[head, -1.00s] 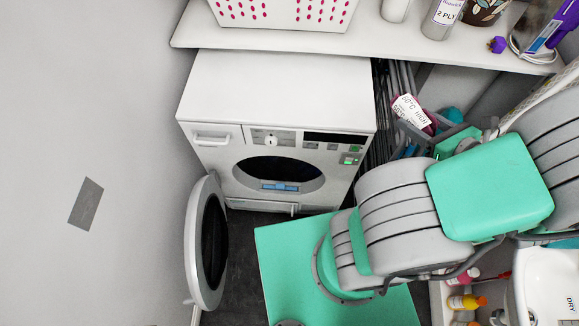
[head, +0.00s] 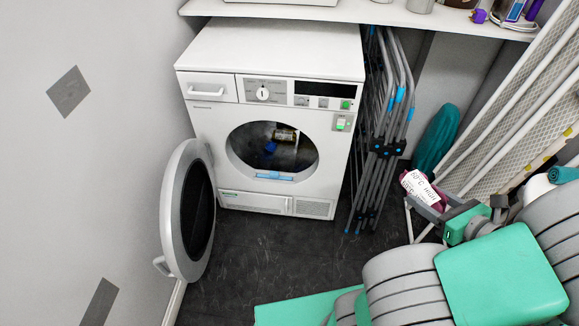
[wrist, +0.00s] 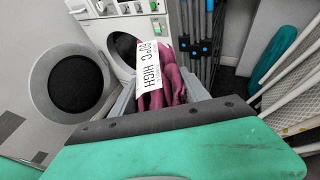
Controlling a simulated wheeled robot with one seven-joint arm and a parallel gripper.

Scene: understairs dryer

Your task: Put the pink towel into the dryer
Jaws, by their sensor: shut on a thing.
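The pink towel (head: 439,189) hangs in my gripper (head: 427,200), which is shut on it. A white printed tag on the towel covers part of it. In the wrist view the towel (wrist: 175,85) sits between the grey fingers of my gripper (wrist: 158,92), in front of the dryer. The white dryer (head: 270,50) stands against the back wall. Its round door (head: 188,212) is swung wide open to the left, and its round opening faces me. The towel is outside the dryer, to the right of the opening and nearer to me.
A folded drying rack (head: 385,140) stands right of the dryer. A teal object (head: 435,138) and a tilted ironing board (head: 505,130) are farther right. A shelf (head: 340,12) runs above. Dark floor before the dryer is clear.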

